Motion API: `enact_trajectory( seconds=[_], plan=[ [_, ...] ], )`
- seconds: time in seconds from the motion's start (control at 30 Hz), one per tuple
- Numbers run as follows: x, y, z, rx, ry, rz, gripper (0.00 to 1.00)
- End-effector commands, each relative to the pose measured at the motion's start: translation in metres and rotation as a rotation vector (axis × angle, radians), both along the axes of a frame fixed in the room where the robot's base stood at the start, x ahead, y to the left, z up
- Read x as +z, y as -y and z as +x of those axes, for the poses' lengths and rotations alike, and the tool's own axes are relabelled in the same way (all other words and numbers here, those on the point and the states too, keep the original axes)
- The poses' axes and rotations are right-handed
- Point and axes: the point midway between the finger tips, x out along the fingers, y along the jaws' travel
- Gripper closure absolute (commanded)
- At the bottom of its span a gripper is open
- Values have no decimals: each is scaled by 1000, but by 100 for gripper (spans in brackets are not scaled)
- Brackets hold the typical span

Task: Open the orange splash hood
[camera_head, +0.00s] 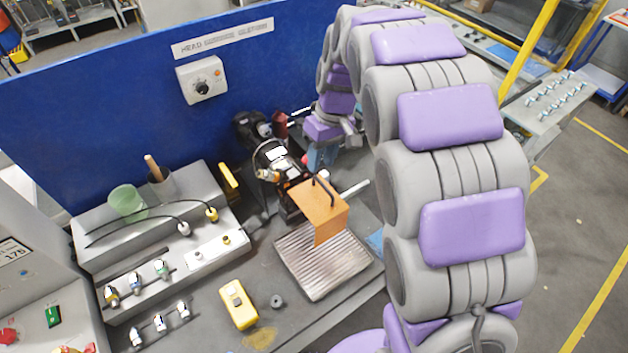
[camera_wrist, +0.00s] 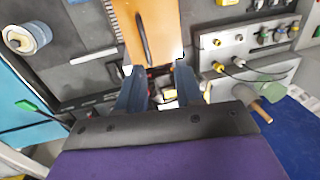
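The orange splash hood (camera_head: 318,208) is a box-like cover with a dark bar handle (camera_head: 325,189) on its top. It sits over the back part of a ribbed metal tray on the bench. In the wrist view the hood (camera_wrist: 166,22) is at top centre, with its dark handle (camera_wrist: 141,40) running along it. My gripper (camera_wrist: 158,84) is open, its two blue-grey fingers apart below the hood's near edge, with nothing held between them.
A dark machine (camera_head: 285,175) with cables stands behind the hood. The ribbed tray (camera_head: 310,280) lies in front. A grey fixture block (camera_head: 150,235) with connectors and a green cup (camera_head: 127,203) is at left. A yellow meter (camera_head: 238,304) lies in front. A blue panel (camera_head: 110,110) closes the back.

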Motion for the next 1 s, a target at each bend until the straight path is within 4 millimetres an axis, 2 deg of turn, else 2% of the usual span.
enact_trajectory(
  seconds=[0.07,0.17,0.3,0.43,0.6,0.87,1.0],
  plan=[
    [-16,7,-4,-4,-11,7,64],
    [-34,7,-5,-4,-7,10,64],
    [-57,-6,-7,-5,-6,0,64],
    [-72,-21,-9,-4,-7,-9,64],
    [-79,-27,-10,-2,-3,-15,64],
    [-76,-9,-9,-5,-3,4,64],
    [-76,-6,-10,-5,-2,5,77]
  ],
)
